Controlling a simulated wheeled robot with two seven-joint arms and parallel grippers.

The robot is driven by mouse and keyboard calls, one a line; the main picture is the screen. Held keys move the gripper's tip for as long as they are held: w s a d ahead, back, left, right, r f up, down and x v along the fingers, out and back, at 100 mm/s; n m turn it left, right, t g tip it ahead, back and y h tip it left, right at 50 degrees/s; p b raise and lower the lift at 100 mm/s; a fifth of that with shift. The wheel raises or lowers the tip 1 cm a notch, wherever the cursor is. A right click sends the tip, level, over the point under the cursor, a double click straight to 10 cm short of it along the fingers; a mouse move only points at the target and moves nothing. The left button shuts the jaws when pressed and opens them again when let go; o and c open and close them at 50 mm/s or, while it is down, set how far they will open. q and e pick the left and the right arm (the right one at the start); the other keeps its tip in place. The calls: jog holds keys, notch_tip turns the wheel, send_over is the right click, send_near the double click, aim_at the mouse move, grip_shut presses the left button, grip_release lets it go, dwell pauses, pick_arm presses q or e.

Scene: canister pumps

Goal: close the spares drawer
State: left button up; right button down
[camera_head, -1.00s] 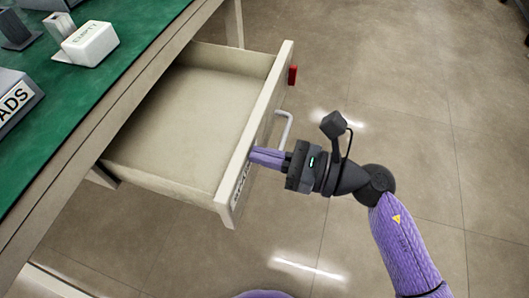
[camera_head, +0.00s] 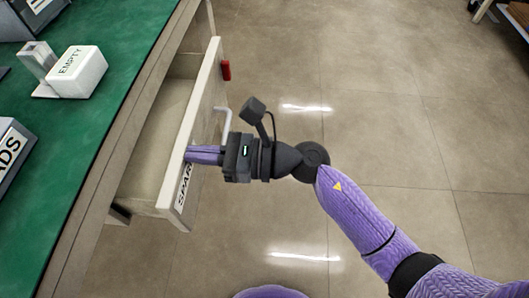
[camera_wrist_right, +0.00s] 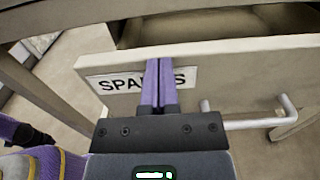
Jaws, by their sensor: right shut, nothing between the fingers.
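The spares drawer (camera_head: 153,150) sticks part way out from under the green-topped bench, and its inside looks empty. Its front carries a label reading SPARES, partly hidden by my fingers, and a grey bar handle (camera_head: 226,124); the drawer front (camera_wrist_right: 228,80) also shows in the right wrist view. My right gripper (camera_head: 190,155) is shut and empty, with its purple fingertips against or very close to the drawer front, over the label and beside the handle. My left gripper is not in view.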

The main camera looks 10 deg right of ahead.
aim_at(173, 152)
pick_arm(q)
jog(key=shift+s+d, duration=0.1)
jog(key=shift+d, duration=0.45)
pick_arm(e)
jog(key=x, duration=0.5)
jog(key=shift+w+a, duration=0.1)
jog(key=shift+a, duration=0.25)
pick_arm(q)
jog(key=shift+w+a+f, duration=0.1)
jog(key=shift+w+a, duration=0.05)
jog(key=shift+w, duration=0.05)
pick_arm(e)
jog(key=shift+d, duration=0.15)
